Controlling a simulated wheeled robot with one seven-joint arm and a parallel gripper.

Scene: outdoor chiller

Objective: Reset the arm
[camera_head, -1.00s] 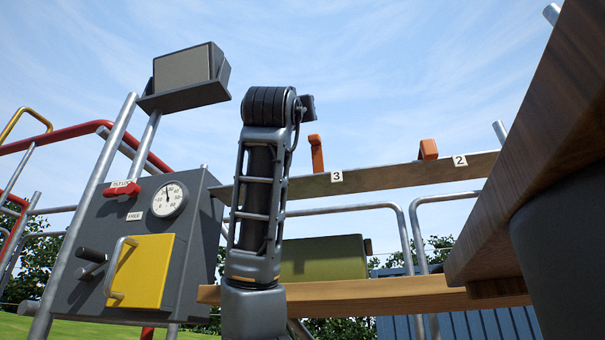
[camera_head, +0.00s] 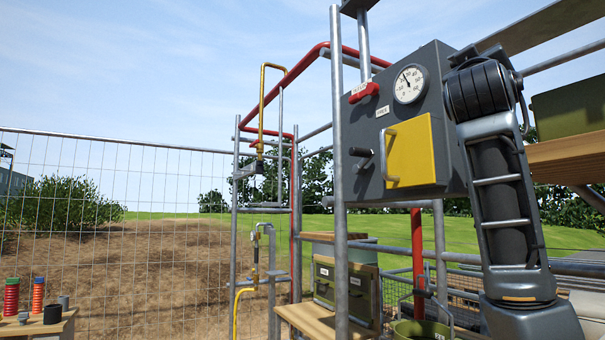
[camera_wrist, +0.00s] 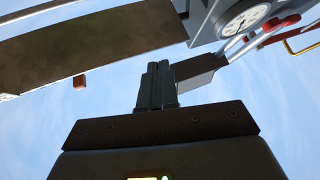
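My arm (camera_head: 505,190) stands upright at the right of the head view, folded at its top joint, in front of the right edge of the grey panel box (camera_head: 440,115). My gripper does not show in the head view. In the wrist view my gripper (camera_wrist: 157,72) points up toward the sky, its two dark fingers side by side and together. Nothing shows between them. The gauge (camera_wrist: 243,20) of the panel is at the top right of the wrist view, apart from the fingers.
The panel carries a yellow door (camera_head: 412,152) and a red lever (camera_head: 364,92). A wooden shelf (camera_head: 570,150) is right of my arm. Green crates (camera_head: 345,290) stand low in the middle. A small table (camera_head: 50,325) with coils is at lower left, before a wire fence (camera_head: 130,220).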

